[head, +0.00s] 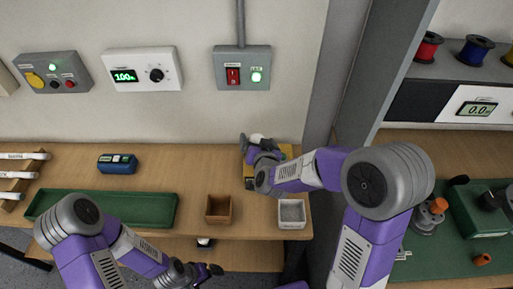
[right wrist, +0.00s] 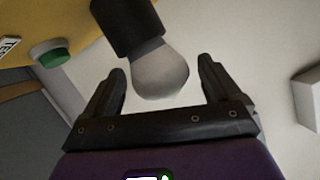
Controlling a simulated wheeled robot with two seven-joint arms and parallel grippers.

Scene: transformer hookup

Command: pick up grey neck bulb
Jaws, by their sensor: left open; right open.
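The grey neck bulb (right wrist: 160,72) has a frosted white globe and a dark neck. In the right wrist view its neck runs up to a yellow surface (right wrist: 205,8) at the top. My right gripper (right wrist: 162,80) is open, with one finger on each side of the globe; I cannot tell whether either touches it. In the head view my right gripper (head: 256,148) is over the yellow fixture (head: 249,183) at the back of the bench, largely hiding the bulb there. My left gripper (head: 213,269) is open and empty, low in front of the bench.
A brown wooden box (head: 218,217) and a light grey tray (head: 292,225) stand in front of the fixture. A green tray (head: 150,207) and a blue device (head: 117,164) lie to the left. A green button (right wrist: 52,56) is near the bulb. A grey post (head: 350,90) stands right of the fixture.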

